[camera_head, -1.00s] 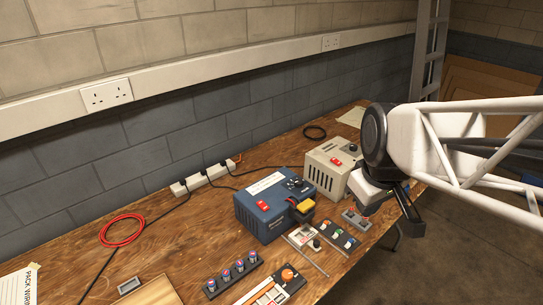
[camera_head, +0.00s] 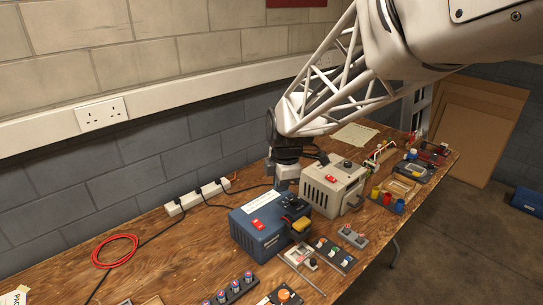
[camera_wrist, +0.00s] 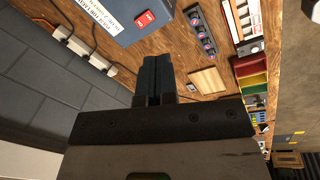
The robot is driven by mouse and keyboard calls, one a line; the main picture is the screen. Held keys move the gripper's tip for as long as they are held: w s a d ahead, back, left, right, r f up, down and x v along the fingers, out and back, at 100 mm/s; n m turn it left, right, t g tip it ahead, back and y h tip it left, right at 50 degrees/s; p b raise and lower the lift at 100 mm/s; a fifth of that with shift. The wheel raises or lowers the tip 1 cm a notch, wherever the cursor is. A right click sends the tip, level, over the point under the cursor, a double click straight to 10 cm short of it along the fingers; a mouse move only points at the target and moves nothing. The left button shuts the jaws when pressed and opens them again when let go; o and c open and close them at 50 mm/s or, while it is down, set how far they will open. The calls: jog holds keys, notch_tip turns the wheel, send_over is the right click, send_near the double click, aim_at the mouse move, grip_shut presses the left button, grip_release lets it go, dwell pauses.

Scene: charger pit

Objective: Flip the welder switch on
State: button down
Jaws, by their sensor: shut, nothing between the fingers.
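A blue box (camera_head: 262,238) with a red rocker switch (camera_head: 258,224), a black top part and a yellow plug-like piece stands mid-bench. A beige box (camera_head: 322,202) with its own red switch (camera_head: 331,179) and a dark knob stands behind it to the right. I cannot tell which is the welder or how either switch is set. My gripper (camera_head: 283,184) is shut and empty above the back of the blue box, left of the beige box. In the wrist view its shut fingers (camera_wrist: 157,62) show below the blue box (camera_wrist: 122,12) and its red switch (camera_wrist: 145,19), apart from them.
A white power strip (camera_head: 196,197) with black plugs lies by the wall. A red cable coil (camera_head: 115,251) is at left. Small switch panels (camera_head: 333,253) line the bench's front. Cups (camera_head: 386,199) and more devices fill the far right end.

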aim_at(255, 221)
jog(key=w+a+f+n, duration=0.4)
jog(key=a+n, duration=0.1)
jog(key=a, duration=0.1)
jog(key=shift+w+a, duration=0.2)
jog(key=shift+w, duration=0.15)
jog(key=shift+f, duration=0.15)
jog(key=shift+w+a+f, duration=0.25)
jog(key=shift+f, duration=2.05)
jog(key=shift+w+a+f, duration=0.2)
jog(key=shift+f, duration=2.05)
jog(key=shift+w+a+f, duration=0.25)
jog(key=shift+f, duration=2.05)
jog(key=shift+f, duration=0.1)
